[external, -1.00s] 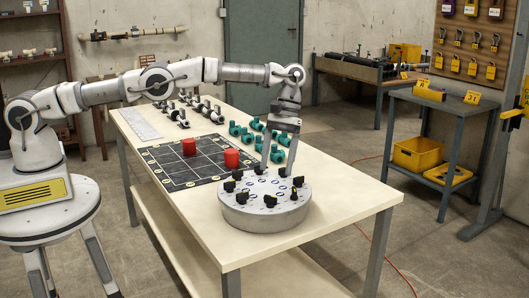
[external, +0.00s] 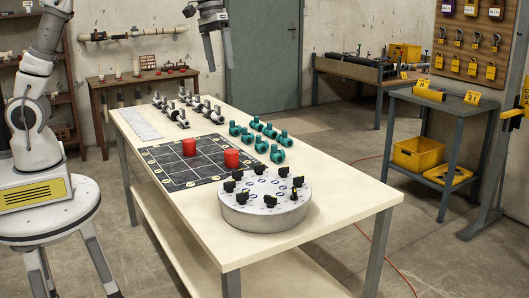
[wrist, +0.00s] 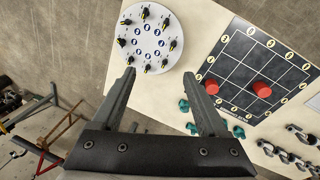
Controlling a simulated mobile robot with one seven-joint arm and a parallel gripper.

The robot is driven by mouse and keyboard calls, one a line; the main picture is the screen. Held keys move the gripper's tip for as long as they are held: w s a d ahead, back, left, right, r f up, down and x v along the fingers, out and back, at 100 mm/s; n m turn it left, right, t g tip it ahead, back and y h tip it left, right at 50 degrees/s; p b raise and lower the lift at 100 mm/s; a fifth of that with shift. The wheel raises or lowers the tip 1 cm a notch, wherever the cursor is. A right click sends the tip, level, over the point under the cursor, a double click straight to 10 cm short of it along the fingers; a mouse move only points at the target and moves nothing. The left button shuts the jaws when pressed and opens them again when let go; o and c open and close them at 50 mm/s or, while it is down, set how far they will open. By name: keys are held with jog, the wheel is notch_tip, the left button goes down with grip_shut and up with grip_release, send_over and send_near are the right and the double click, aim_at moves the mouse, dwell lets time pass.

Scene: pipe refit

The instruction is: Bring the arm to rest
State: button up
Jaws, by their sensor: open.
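My gripper (external: 219,62) hangs high above the far side of the table in the external view, pointing down. In the wrist view my gripper (wrist: 160,88) shows two dark fingers spread wide with nothing between them. The rest of my arm is raised, and its upper part runs out of the top of the external view. The table (external: 310,226) stands below with its items on it, well clear of the fingers.
On the table are a round grey dial disc (external: 262,214) with several black knobs, a black grid board (external: 170,172), two red cylinders (external: 188,147) (external: 232,158), several teal fittings (external: 277,154) and several metal fittings (external: 183,119). A blue-grey trolley (external: 440,105) stands at the right.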

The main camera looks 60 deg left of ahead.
jog(key=s+a+r+m+t, duration=0.1)
jog(key=s+a+r, duration=0.1)
jog(key=s+a, duration=0.35)
jog(key=s+a+r+m+t, duration=0.1)
jog(key=s+a+t, duration=0.15)
jog(key=s, duration=0.65)
jog(key=s+a+f+m+t+y, duration=0.1)
jog(key=s+a+f, duration=0.2)
jog(key=s, duration=0.3)
jog(key=s+a+f+m+y, duration=0.1)
jog(key=s+a+f, duration=0.2)
jog(key=s, duration=0.4)
notch_tip(320, 180, down, 27)
jog(key=b, duration=2.7)
jog(key=shift+d+f, duration=0.15)
jog(key=shift+w, duration=0.1)
jog(key=shift+c, duration=0.2)
